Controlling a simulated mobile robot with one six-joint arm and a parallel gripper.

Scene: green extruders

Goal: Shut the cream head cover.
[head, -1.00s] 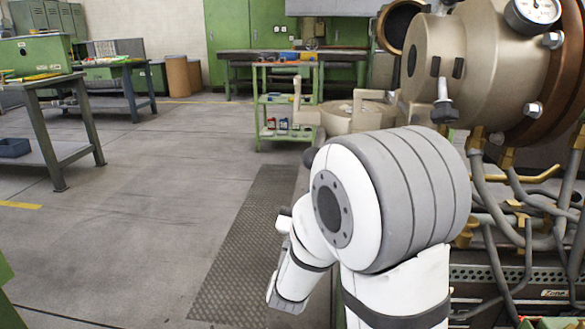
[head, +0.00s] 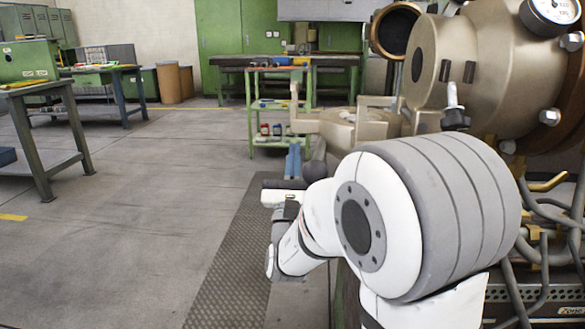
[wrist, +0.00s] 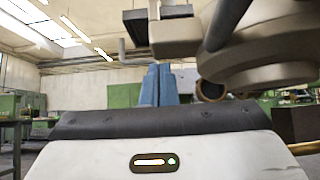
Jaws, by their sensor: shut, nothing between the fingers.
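The cream head cover (head: 350,127) stands swung open beside the cream extruder head (head: 460,60), out to its left. A dark bar with a round end (head: 315,168) hangs below the cover. In the wrist view the cover (wrist: 275,72) fills the upper right, with the dark bar (wrist: 228,22) slanting across it. My gripper (head: 293,160) has blue fingers that are shut and empty. It is just left of the dark bar and below the cover's left end in the head view. In the wrist view the fingers (wrist: 158,85) point up, left of the bar, with a gap between.
A green trolley (head: 258,105) stands behind the cover. Workbenches (head: 50,135) are at the left. The floor between is clear.

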